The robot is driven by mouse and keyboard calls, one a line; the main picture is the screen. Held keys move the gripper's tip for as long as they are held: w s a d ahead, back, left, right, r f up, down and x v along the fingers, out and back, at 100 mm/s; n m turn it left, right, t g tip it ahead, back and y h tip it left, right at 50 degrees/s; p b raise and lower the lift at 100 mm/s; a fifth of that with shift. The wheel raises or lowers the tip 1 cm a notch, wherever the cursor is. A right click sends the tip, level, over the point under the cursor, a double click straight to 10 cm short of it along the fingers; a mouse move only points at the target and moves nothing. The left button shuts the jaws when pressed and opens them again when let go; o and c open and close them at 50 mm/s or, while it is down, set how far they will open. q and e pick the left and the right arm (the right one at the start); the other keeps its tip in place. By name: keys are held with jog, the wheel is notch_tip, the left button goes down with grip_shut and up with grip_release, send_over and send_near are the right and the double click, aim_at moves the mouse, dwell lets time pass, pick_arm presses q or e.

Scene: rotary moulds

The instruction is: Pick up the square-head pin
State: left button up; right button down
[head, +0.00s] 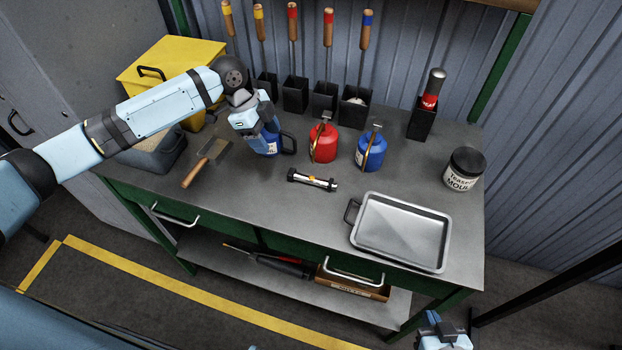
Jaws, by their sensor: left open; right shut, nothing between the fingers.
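My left gripper (262,138) is open, pointing down at the dark blue container with a handle (289,143), left of the red can. It partly covers that container, and I cannot tell whether they touch. My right gripper (441,335) is shut and empty at the bottom edge, in front of the bench and partly cut off.
A yellow box (180,52) stands back left. The front middle is clear.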

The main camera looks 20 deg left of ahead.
aim_at(293, 172)
pick_arm(q)
jog(key=x, duration=0.7)
jog(key=shift+d+p, duration=0.15)
jog(key=shift+p, duration=0.25)
jog(key=d+f, duration=0.1)
jog(key=f, duration=0.1)
jog(key=d+f+p, duration=0.1)
jog(key=shift+s+d+f, duration=0.1)
jog(key=shift+d+f, duration=0.4)
jog(key=shift+f, duration=0.3)
jog(key=c, duration=1.1)
grip_shut()
jog(key=shift+r, duration=0.15)
